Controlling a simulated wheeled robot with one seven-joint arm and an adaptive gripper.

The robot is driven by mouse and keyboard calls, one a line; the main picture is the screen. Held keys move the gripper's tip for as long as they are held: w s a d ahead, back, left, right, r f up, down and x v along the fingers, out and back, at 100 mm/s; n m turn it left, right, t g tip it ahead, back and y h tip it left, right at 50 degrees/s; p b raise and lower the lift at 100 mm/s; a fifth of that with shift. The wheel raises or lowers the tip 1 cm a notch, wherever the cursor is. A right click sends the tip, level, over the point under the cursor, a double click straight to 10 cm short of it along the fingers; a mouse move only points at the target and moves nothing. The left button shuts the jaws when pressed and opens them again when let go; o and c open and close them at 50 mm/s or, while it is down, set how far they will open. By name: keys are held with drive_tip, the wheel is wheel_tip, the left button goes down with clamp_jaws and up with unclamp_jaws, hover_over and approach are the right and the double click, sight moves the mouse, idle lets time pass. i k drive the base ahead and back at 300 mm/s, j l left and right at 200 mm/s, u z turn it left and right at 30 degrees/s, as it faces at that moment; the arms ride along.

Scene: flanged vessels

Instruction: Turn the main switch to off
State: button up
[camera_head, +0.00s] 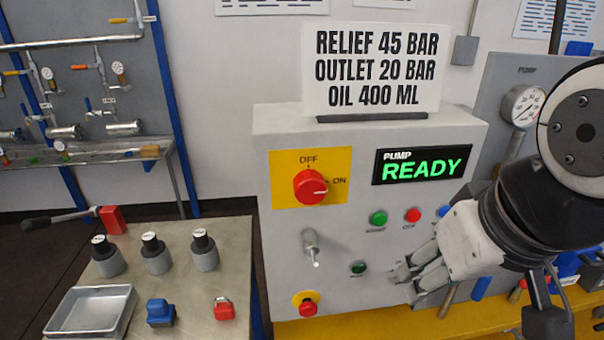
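The main switch (310,186) is a red rotary knob on a yellow plate (335,162) on the front of the grey control box. OFF is printed above the knob and ON to its right. The knob's white mark points right, toward ON. My gripper (405,282) is in front of the box's lower right part, below and to the right of the switch and apart from it. It points left and nothing shows held in it. Its fingers are seen at an angle, so their gap is unclear.
The box also carries a green button (378,218), a red button (412,215), a toggle lever (311,246), a lower red knob (307,306) and a display (422,164) reading PUMP READY. A side table (188,290) with a tray and small parts stands left. The space before the switch is clear.

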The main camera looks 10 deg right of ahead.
sight(310, 187)
drive_tip(key=k+j+z, duration=0.25)
drive_tip(key=k, duration=0.2)
drive_tip(key=k+j+z, duration=0.1)
drive_tip(key=k+z, duration=0.15)
drive_tip(key=k, duration=0.2)
